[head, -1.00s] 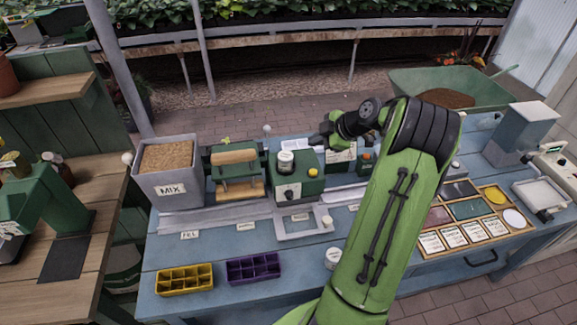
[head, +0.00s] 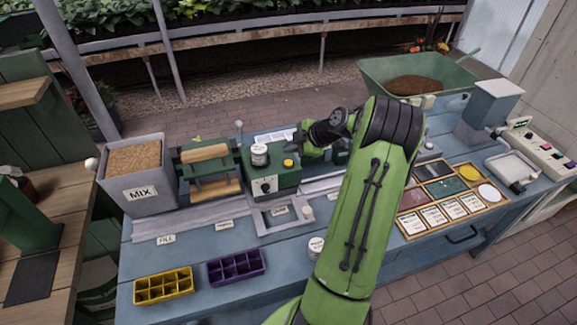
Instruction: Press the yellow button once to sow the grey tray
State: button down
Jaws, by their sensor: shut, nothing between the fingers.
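The yellow button (head: 288,163) is a small round cap on top of the green seeding machine (head: 272,180), beside a white-lidded jar (head: 259,155). My gripper (head: 303,140) is shut and empty. It appears just above and right of the button in the picture, with no visible contact; the exact height gap is hard to judge. No grey cell tray is clearly visible. A grey open frame (head: 262,226) lies in front of the machine; I cannot tell whether a tray is in it.
A yellow cell tray (head: 164,297) and a purple one (head: 236,280) lie at the table's front. The MIX bin (head: 108,180) and a green roller press (head: 184,172) stand left of the machine. A wooden seed-packet tray (head: 403,236) lies right of my arm.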

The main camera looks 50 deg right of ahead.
aim_at(291, 164)
jog(key=shift+f+b, duration=0.6)
jog(key=shift+f, duration=0.55)
dwell(1.0)
jog(key=shift+f+b, duration=0.45)
jog(key=shift+b, duration=0.3)
jog(key=shift+f+b, duration=0.5)
jog(key=shift+b, duration=0.15)
dwell(0.4)
dwell(0.3)
jog(key=shift+r+p, duration=0.45)
jog(key=shift+r, duration=0.55)
jog(key=shift+r+p, duration=1.45)
jog(key=shift+r, duration=1.1)
